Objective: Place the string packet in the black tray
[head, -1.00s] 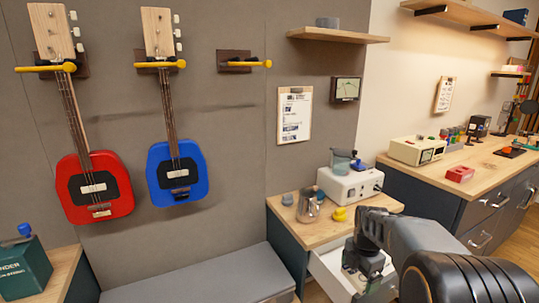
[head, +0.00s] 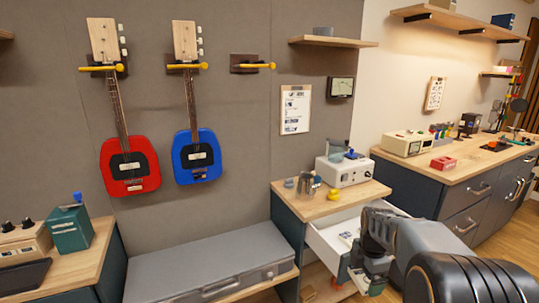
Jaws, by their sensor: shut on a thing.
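My gripper (head: 370,278) is at the lower right in the head view, in front of the open white drawer and apart from the benchtop. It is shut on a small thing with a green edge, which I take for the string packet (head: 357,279). The fingers and wrist hide most of it, so its print cannot be read. A shallow black tray (head: 22,277) lies on the wooden bench at the lower left, cut off by the picture edge and far from my gripper.
The open white drawer (head: 326,247) has pale packets inside. Above it stand a metal jug (head: 308,184) and a white box device (head: 345,173). A grey case (head: 215,262) lies on a low shelf between the benches. A green box (head: 70,228) stands behind the tray.

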